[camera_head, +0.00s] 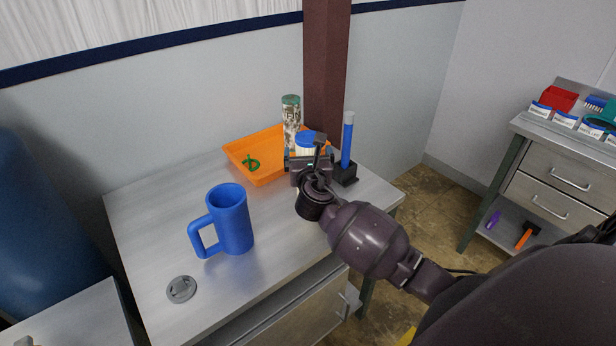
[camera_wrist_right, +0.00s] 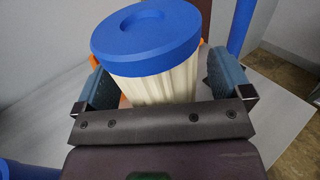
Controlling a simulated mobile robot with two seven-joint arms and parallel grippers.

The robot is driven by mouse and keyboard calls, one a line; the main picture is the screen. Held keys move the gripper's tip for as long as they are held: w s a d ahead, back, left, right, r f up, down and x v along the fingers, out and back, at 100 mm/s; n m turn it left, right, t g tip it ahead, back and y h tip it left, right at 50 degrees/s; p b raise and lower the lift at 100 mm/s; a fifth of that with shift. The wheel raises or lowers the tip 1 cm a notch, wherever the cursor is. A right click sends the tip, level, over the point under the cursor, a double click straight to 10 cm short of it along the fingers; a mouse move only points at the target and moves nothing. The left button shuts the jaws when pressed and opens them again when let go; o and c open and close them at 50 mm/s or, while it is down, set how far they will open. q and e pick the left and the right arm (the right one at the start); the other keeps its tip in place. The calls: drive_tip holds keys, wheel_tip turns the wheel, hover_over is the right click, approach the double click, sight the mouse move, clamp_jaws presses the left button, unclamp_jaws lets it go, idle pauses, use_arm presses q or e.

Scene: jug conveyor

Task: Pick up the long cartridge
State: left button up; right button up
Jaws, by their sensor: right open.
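A white pleated cartridge with a blue cap (camera_wrist_right: 150,60) stands upright between the two fingers of my right gripper (camera_head: 308,161). In the head view only its blue cap and a little white (camera_head: 306,141) show above the gripper. The fingers are open on either side of it, and in the right wrist view a gap shows at the right finger. A taller, slimmer cylinder with a green cap and mottled body (camera_head: 291,119) stands behind it. I cannot tell from looks alone which one is called the long cartridge. My left gripper is out of view.
An orange tray (camera_head: 245,153) holding a small green part (camera_head: 252,164) lies left of the gripper. A blue tube (camera_head: 347,142) stands in a black holder (camera_head: 345,174) to the right. A blue mug (camera_head: 231,222) stands nearer on the metal table (camera_head: 150,205). A brown post (camera_head: 325,60) rises behind.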

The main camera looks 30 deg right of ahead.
drive_tip(key=c, duration=1.3)
drive_tip(key=shift+c, duration=0.2)
drive_tip(key=shift+r, duration=0.2)
use_arm(q)
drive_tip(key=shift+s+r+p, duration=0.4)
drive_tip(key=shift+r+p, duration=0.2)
drive_tip(key=shift+p, duration=0.55)
use_arm(e)
wheel_tip(320, 180, up, 20)
drive_tip(key=shift+f, duration=0.15)
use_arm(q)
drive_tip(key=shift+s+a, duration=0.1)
use_arm(e)
drive_tip(key=shift+s, duration=0.15)
